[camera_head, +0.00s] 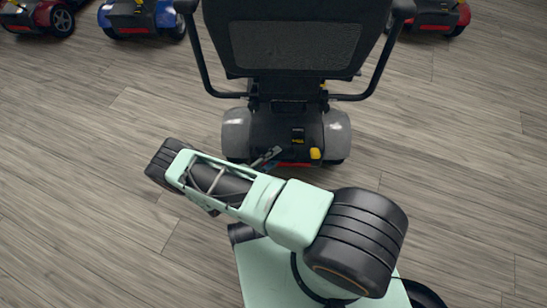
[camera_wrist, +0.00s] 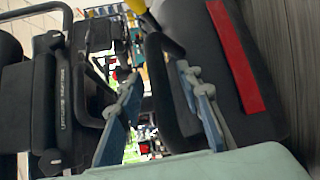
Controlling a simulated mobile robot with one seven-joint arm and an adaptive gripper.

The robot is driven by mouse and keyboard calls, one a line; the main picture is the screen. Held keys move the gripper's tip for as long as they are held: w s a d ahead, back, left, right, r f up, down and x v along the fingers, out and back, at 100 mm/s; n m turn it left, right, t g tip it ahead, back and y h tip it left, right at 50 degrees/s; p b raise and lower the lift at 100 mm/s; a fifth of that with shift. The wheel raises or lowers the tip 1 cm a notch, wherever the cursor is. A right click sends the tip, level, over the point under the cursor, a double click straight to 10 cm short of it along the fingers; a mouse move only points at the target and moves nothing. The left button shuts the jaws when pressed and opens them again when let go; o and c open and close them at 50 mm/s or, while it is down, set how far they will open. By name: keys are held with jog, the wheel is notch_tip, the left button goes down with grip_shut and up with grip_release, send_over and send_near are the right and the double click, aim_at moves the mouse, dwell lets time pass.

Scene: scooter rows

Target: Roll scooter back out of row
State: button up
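The scooter (camera_head: 288,125) stands in the middle of the head view, its rear toward me. It has a black seat back (camera_head: 295,45), grey rear fenders, a yellow lever (camera_head: 315,154) and a red rear strip. My gripper (camera_head: 268,158) is low at the scooter's rear, left of the yellow lever. In the wrist view its blue fingers (camera_wrist: 158,76) are spread apart. A black curved bar (camera_wrist: 158,95) shows between them, with a gap to the left finger; contact with the right finger is unclear. The red strip (camera_wrist: 236,58) is at the right there.
A red scooter (camera_head: 40,17) and a blue scooter (camera_head: 140,18) stand at the far left. Another red scooter (camera_head: 436,16) stands at the far right. The wood-look floor (camera_head: 450,150) is clear on both sides of the middle scooter.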

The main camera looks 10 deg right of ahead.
grip_shut()
dwell(0.5)
